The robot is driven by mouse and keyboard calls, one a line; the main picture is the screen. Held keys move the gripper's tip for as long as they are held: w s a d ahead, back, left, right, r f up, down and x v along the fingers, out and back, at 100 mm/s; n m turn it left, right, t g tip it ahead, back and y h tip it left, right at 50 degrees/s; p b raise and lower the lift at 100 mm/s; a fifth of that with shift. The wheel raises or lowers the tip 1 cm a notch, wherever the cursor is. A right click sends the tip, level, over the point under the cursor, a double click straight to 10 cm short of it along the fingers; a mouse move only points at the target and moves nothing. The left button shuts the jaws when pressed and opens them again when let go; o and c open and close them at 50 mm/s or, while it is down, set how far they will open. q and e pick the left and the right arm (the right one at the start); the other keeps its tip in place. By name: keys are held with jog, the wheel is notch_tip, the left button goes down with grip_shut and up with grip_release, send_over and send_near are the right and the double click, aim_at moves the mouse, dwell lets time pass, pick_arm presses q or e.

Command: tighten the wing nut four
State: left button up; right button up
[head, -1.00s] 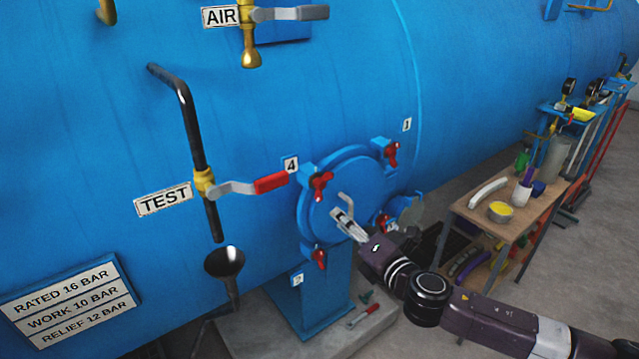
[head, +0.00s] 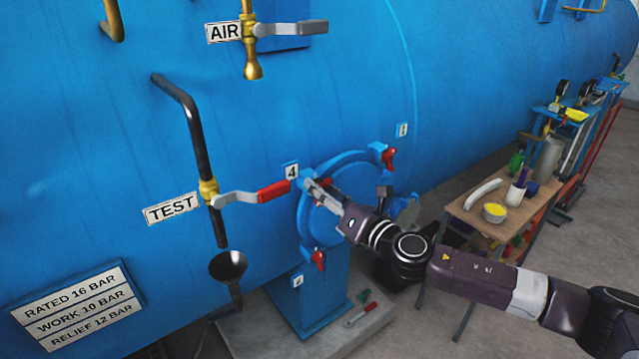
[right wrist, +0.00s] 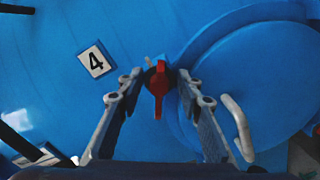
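Wing nut four is the red wing nut (right wrist: 159,88) beside the "4" label (right wrist: 95,62) on the blue shell. It sits on the upper left rim of the round blue door (head: 340,215), where my gripper partly hides it in the head view. My right gripper (head: 312,186) reaches it from the lower right. In the right wrist view, the fingers of my right gripper (right wrist: 158,78) are apart, one on each side of the red nut, with visible gaps. The nut's wing points down in that view. My left gripper is not in view.
Other red wing nuts sit at the door's upper right (head: 389,158) and lower left (head: 318,260). A bent door handle (right wrist: 238,127) is close to the right finger. The red-gripped TEST valve lever (head: 272,191) ends just left of the nut. A tool table (head: 470,212) stands at right.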

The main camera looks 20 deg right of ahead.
jog(key=shift+w+a, duration=0.15)
jog(key=shift+w, duration=0.25)
jog(key=shift+c, duration=0.2)
grip_shut()
